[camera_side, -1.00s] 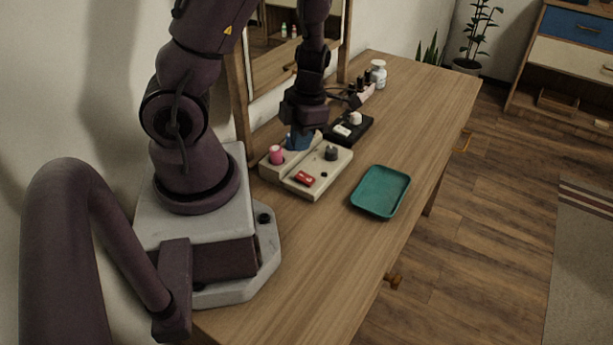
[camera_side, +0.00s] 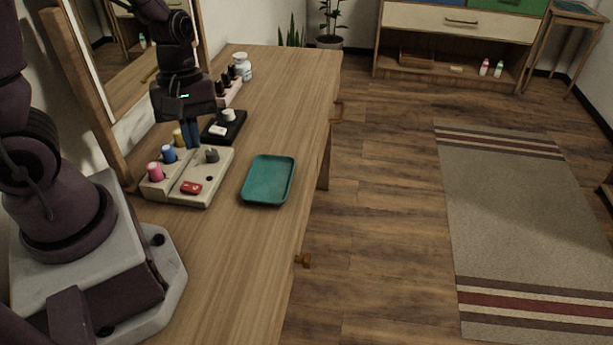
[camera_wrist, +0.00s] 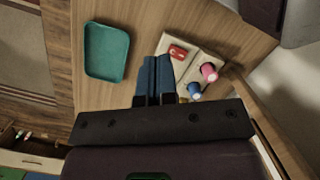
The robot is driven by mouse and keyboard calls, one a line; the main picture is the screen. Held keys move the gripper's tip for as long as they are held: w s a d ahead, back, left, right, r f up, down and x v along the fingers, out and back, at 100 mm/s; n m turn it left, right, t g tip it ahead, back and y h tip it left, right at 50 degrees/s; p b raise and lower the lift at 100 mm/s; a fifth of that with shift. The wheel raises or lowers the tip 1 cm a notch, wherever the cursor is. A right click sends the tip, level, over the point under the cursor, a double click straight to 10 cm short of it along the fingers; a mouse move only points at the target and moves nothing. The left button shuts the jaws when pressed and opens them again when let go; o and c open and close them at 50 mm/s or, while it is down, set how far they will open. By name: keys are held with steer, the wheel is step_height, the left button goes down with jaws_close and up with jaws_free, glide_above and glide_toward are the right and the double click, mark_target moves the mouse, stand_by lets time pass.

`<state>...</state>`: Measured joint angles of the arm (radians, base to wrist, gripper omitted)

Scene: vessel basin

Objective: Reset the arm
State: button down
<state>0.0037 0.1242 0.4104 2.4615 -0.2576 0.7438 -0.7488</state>
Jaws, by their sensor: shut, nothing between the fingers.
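My gripper (camera_side: 190,134) is shut and empty, with its dark blue fingers pointing down above the back edge of a cream block (camera_side: 190,199). The block holds a pink peg (camera_side: 155,172), a blue peg (camera_side: 169,154) and a yellow peg (camera_side: 179,138) along its left side. A red piece (camera_side: 191,188) and a dark grey knob (camera_side: 212,156) are on its right part. In the wrist view the shut fingers (camera_wrist: 157,62) overlap the cream block's left side, beside the red piece (camera_wrist: 178,53). Whether the fingertips touch anything cannot be told.
A teal tray (camera_side: 247,196) lies empty right of the block, near the table's edge. A black block (camera_side: 237,132) with white pieces, a pink rack (camera_side: 230,98) and a white jar (camera_side: 242,70) stand behind. A mirror (camera_side: 100,60) borders the left. The front tabletop (camera_side: 235,265) is clear.

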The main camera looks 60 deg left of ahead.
steer(key=d+r+m+t+y, duration=0.1)
steer(key=d+r+m+t, duration=0.2)
steer(key=r+m, duration=0.4)
steer(key=s+d+r+m+t+y, duration=0.1)
steer(key=d+r+m+t, duration=0.2)
steer(key=r+m, duration=0.5)
step_height(320, 180, up, 2)
steer(key=shift+s+d+r+m+t, duration=0.1)
steer(key=shift+s+d+m+t, duration=0.1)
steer(key=shift+m+t, duration=0.15)
